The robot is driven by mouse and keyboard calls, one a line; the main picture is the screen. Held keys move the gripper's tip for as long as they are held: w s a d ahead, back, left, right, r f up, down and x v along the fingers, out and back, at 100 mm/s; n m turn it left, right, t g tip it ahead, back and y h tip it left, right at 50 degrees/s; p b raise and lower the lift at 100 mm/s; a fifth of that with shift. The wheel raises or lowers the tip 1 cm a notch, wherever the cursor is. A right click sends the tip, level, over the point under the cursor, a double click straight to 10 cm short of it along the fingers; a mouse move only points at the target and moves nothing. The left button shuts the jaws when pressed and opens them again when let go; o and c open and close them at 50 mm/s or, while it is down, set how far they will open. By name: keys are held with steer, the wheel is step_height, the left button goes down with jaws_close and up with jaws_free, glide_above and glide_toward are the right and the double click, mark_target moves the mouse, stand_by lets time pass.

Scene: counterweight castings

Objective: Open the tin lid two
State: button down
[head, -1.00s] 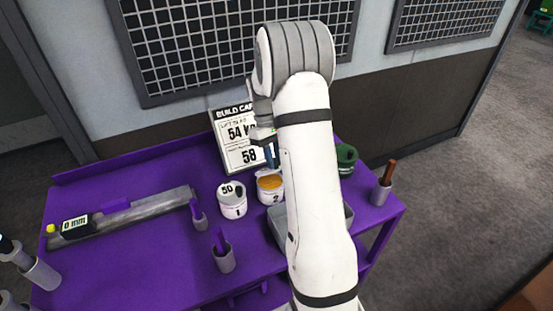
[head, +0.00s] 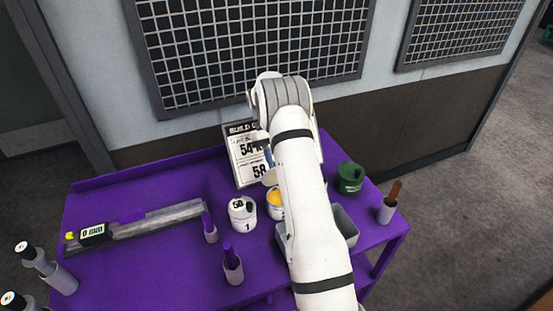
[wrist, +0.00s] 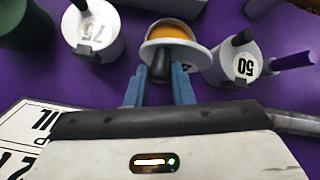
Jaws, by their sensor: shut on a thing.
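Tin two (head: 277,213) is a white tin on the purple bench, partly hidden by my arm in the head view. Its yellow-orange contents show at its open top. In the wrist view the orange contents (wrist: 172,31) show past the white lid (wrist: 150,52), which is off the opening and tilted. The lid also shows as a pale disc (head: 269,177) behind the tin's mouth. My gripper (wrist: 160,75) has its blue fingers shut on the lid's black knob (wrist: 161,64). In the head view, most of my gripper is hidden behind my arm.
White tin one (head: 243,215), lid marked 50, stands close on the left. Another white tin, marked 75 (wrist: 92,38), shows in the wrist view. A sign card (head: 245,160) stands behind. A grey tray (head: 345,227), green pot (head: 350,178) and cup (head: 386,212) are right.

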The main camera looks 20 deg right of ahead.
steer(key=shift+w+f+g, duration=0.25)
steer(key=shift+f+g, duration=0.25)
steer(key=shift+g, duration=0.1)
steer(key=shift+f, duration=0.1)
steer(key=c, duration=1.5)
jaws_free()
steer(key=shift+d, duration=0.15)
steer(key=shift+o, duration=1)
steer(key=shift+w+p, duration=0.1)
steer(key=shift+p, duration=0.2)
step_height(320, 180, up, 10)
steer(key=b, duration=0.2)
steer(key=shift+r+b, duration=0.2)
steer(key=shift+b, duration=0.2)
